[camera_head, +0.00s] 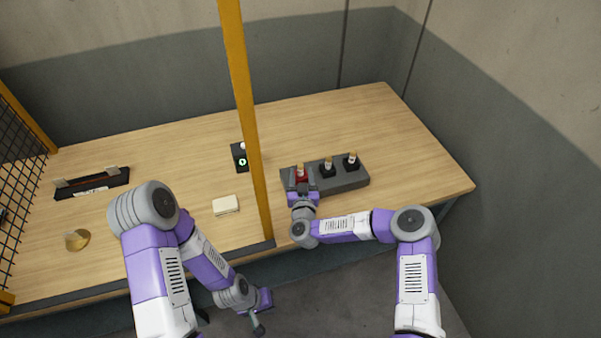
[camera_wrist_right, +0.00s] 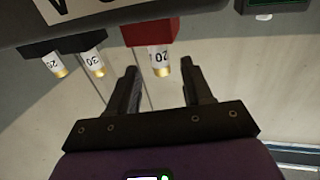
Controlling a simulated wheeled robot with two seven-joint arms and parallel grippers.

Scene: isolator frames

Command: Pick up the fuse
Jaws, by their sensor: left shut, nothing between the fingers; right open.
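A white fuse with a brass tip (camera_head: 300,168) stands in a red base (camera_head: 301,178) at the left end of a grey block (camera_head: 345,182). Two other fuses (camera_head: 327,162) (camera_head: 352,157) stand in black bases on the same block. My left gripper (camera_head: 258,328) is shut and empty, low in front of the table.
A yellow post (camera_head: 247,110) rises at the table's front edge, between my arms. A small black box (camera_head: 240,157), a cream block (camera_head: 225,205), a brass knob (camera_head: 77,240) and a black rack (camera_head: 92,184) are on the wooden table (camera_head: 400,125). The table's right end is bare.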

